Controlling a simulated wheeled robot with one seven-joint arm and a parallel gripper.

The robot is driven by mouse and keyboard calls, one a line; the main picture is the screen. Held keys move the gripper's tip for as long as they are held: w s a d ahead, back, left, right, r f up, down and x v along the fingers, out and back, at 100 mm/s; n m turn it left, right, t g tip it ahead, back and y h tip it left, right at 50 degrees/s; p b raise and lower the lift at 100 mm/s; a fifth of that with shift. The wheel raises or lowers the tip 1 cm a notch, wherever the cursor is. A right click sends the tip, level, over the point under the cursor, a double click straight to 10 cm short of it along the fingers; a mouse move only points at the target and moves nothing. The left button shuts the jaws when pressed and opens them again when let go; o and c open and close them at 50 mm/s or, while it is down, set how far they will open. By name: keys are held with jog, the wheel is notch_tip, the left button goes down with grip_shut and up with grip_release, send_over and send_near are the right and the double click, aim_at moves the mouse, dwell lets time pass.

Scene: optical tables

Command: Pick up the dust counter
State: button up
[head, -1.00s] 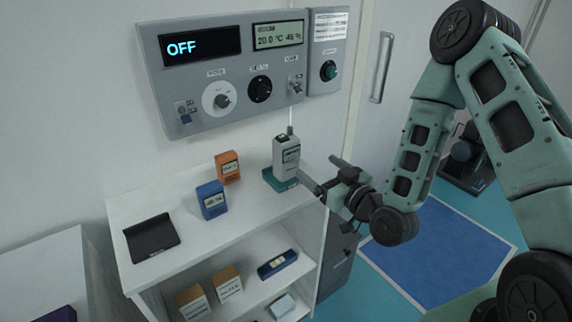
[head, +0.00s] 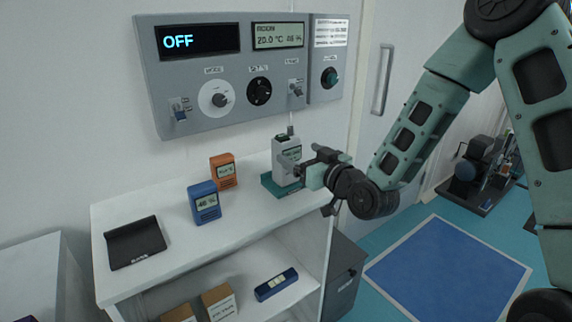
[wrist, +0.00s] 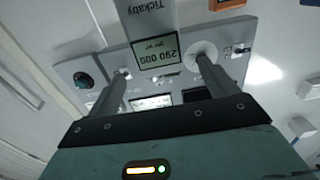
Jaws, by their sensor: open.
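The dust counter is the pale grey box (head: 287,152) with a small display and a short antenna on top, standing upright on a teal stand (head: 268,185) at the right end of the white shelf top. My gripper (head: 302,170) is open at its right front side and hides part of it. In the wrist view the counter (wrist: 152,20) shows at the top, its display reading 290. The two fingers of my gripper (wrist: 163,72) are spread to either side of its near end. I cannot tell whether they touch it.
An orange meter (head: 223,172), a blue meter (head: 205,203) and a black tray (head: 135,243) stand left on the shelf top. A grey control panel (head: 245,70) reading OFF is on the wall behind. Boxes and a blue device (head: 276,284) lie on the lower shelf.

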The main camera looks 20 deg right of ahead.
aim_at(292, 149)
jog(key=shift+p+x, duration=0.95)
jog(key=shift+x, duration=2.6)
jog(key=shift+f, duration=0.2)
jog(key=shift+r, duration=0.1)
jog(key=c, duration=1.6)
